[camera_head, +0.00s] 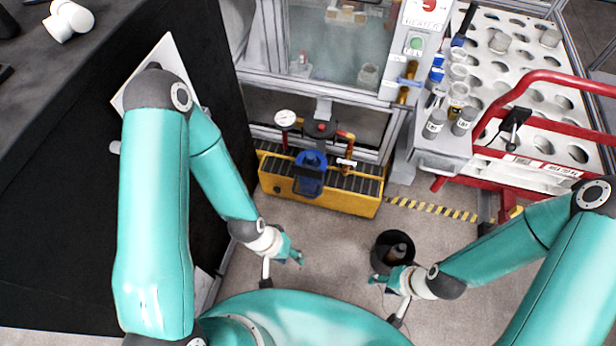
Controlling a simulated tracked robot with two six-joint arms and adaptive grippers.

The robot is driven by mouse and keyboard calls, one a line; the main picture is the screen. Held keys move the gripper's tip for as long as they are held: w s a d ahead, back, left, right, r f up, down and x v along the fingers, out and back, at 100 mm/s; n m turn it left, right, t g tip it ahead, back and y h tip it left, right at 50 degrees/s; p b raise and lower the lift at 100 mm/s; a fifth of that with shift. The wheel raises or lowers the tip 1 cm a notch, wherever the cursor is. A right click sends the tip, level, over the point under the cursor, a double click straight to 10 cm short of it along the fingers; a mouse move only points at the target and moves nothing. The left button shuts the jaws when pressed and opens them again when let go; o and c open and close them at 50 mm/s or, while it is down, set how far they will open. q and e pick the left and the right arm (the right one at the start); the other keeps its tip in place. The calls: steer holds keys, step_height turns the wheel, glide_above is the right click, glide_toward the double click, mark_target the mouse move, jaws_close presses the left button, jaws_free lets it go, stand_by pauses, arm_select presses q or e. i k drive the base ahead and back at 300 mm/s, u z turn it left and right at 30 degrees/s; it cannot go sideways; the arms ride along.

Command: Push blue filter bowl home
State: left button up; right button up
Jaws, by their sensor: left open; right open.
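The blue filter bowl (310,164) is at the middle of the view. It sits under a dark filter head with a red part (321,129), above a yellow tray with a dark grating (349,202). From this angle I cannot tell how far it is seated. My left gripper (298,257) is open and empty, in front of the yellow tray and apart from the bowl. My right gripper (378,279) is open, in front of the black bin, and touches nothing that I can make out.
A black bin (381,246) with something inside stands on the floor by my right gripper. A pressure gauge (286,119) and a white-handled valve (346,162) flank the filter. A red-railed cart (540,140) with bottles stands right. Floor before the tray is clear.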

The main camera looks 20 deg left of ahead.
mark_target(311, 181)
steer(key=z, duration=0.05)
steer(key=k, duration=1.85)
steer(key=z, duration=0.4)
steer(key=i, duration=1)
steer(key=u, duration=0.05)
